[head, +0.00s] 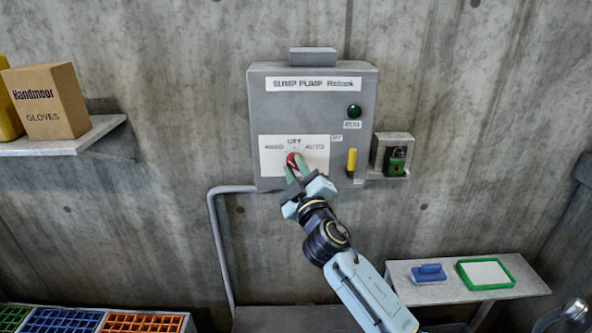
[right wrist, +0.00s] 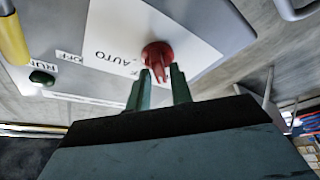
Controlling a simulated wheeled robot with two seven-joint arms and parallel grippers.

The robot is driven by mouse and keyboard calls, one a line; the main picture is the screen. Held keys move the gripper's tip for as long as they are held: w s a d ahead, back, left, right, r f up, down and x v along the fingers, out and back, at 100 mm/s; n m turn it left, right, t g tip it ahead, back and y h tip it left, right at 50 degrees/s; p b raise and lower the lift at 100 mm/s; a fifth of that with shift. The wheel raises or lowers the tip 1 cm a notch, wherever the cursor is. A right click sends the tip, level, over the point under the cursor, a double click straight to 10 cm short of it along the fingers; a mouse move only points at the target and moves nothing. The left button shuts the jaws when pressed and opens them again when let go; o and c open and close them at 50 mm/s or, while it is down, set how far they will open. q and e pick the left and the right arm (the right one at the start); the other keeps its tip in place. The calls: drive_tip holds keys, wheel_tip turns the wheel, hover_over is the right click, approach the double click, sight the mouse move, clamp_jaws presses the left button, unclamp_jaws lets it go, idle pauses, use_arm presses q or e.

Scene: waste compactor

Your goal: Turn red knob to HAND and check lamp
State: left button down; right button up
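A grey control box (head: 257,110) labelled SUMP PUMP hangs on the wall. The red knob (head: 296,160) sits on its white plate, marked OFF at top and AUTO at right; the left word is blurred. In the right wrist view, the knob (right wrist: 157,54) is just beyond my open right gripper (right wrist: 160,78), its grip in line with the gap between the green fingertips. I cannot tell whether they touch. In the head view, my right gripper (head: 297,170) partly covers the knob, and its pointing is unclear. The green lamp (head: 354,111) looks dark. My left gripper is out of view.
A yellow handle (head: 351,162) is on the box's lower right. A padlock (head: 396,162) sits in a small holder beside it. A glove carton (head: 48,101) stands on the left shelf. A low shelf (head: 440,291) at right holds a blue item and a green-framed tray.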

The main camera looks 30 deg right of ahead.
drive_tip(key=shift+o, duration=0.9)
drive_tip(key=b+v, duration=0.2)
drive_tip(key=v, duration=1.1)
drive_tip(key=shift+s+b, duration=0.15)
drive_tip(key=shift+b, duration=0.25)
drive_tip(key=shift+f, duration=0.15)
